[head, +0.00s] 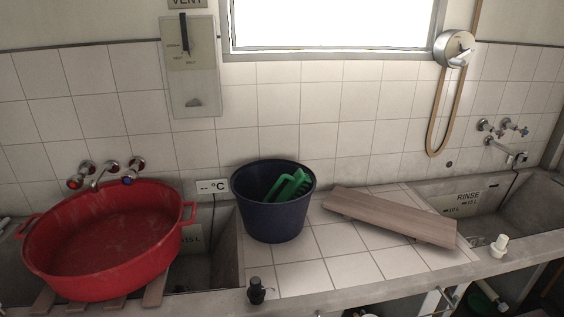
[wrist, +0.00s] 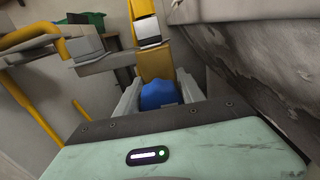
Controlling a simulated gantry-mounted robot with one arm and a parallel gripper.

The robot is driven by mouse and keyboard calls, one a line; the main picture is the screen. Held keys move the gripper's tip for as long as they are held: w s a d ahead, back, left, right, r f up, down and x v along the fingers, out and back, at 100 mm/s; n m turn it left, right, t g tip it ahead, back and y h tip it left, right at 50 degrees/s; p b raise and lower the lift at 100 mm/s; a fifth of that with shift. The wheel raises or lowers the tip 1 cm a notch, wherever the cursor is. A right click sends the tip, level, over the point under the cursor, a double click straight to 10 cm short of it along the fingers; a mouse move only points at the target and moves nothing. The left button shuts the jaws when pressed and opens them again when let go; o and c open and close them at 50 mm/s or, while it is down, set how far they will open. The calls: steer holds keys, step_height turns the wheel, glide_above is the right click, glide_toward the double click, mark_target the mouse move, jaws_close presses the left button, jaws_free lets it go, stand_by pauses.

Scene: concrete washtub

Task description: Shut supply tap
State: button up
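In the wrist view my gripper (wrist: 158,82) has its two pale grey fingers apart. A blue rounded thing (wrist: 158,97) lies between them, in front of a yellow upright part (wrist: 155,65). It may be the supply tap's handle, but its full shape is hidden. I cannot tell whether the fingers touch it. The head view does not clearly show my gripper. In that view, wall taps with a red handle (head: 75,182) and a blue handle (head: 129,179) stand above the left basin. More wall taps (head: 503,127) are above the right basin.
In the wrist view a rough grey concrete wall (wrist: 255,55) is close on the right. Yellow pipes (wrist: 30,37) and a green container (wrist: 88,20) are on the left. In the head view a red tub (head: 105,240), a dark blue bucket (head: 274,215) and a board (head: 390,216) are on the washtub.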

steer(key=shift+o, duration=1.2)
steer(key=b+v, duration=0.1)
steer(key=v, duration=0.6)
steer(key=shift+b, duration=0.35)
steer(key=shift+r, duration=0.1)
